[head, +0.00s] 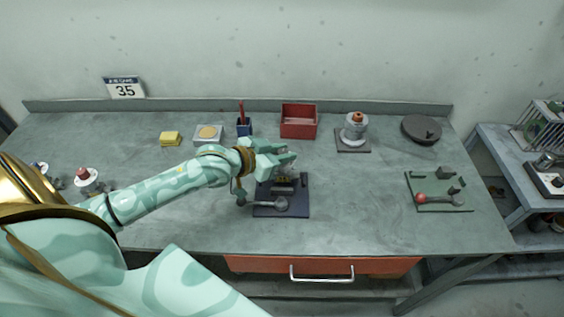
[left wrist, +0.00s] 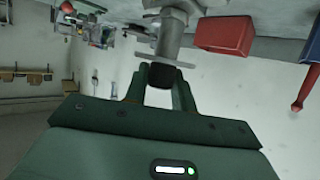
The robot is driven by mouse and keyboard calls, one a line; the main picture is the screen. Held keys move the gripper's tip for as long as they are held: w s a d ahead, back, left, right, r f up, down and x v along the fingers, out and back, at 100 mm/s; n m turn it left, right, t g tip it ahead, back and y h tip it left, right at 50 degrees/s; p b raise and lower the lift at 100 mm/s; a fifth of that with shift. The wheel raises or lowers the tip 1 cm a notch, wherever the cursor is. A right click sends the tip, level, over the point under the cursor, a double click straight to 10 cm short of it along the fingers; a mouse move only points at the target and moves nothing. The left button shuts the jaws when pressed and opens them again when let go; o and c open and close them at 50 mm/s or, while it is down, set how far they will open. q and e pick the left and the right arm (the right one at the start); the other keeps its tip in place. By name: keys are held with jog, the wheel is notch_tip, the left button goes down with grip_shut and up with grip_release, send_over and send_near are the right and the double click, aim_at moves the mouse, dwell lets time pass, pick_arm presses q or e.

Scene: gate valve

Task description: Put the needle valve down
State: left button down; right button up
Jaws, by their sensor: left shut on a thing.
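My left gripper (head: 290,160) reaches in from the left over the dark blue mat (head: 295,208) in the middle of the bench. In the left wrist view its two fingers (left wrist: 162,78) are shut around the black end of a grey metal piece, which I take to be the needle valve (left wrist: 172,38). In the head view the gripper largely hides the held part. A grey lever with a round end (head: 281,204) and a small block with a yellow part (head: 283,181) are at the mat. I cannot tell whether the held piece touches them. My right gripper is not in view.
Behind the mat are a red bin (head: 299,121), a blue pen cup (head: 244,127), a yellow sponge (head: 170,139) and a white pad (head: 209,134). A white-grey fitting (head: 354,130) and a dark disc (head: 421,128) stand at back right. A green board (head: 438,193) lies right. Bench between mat and board is clear.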

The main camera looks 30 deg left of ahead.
pick_arm(q)
notch_tip(320, 180, down, 3)
jog(key=shift+r+b, duration=0.1)
jog(key=shift+b, duration=0.25)
jog(key=c, duration=1.2)
grip_release()
jog(key=shift+s, duration=0.1)
jog(key=shift+o, duration=0.2)
jog(key=p+v, duration=0.3)
jog(key=v, duration=0.9)
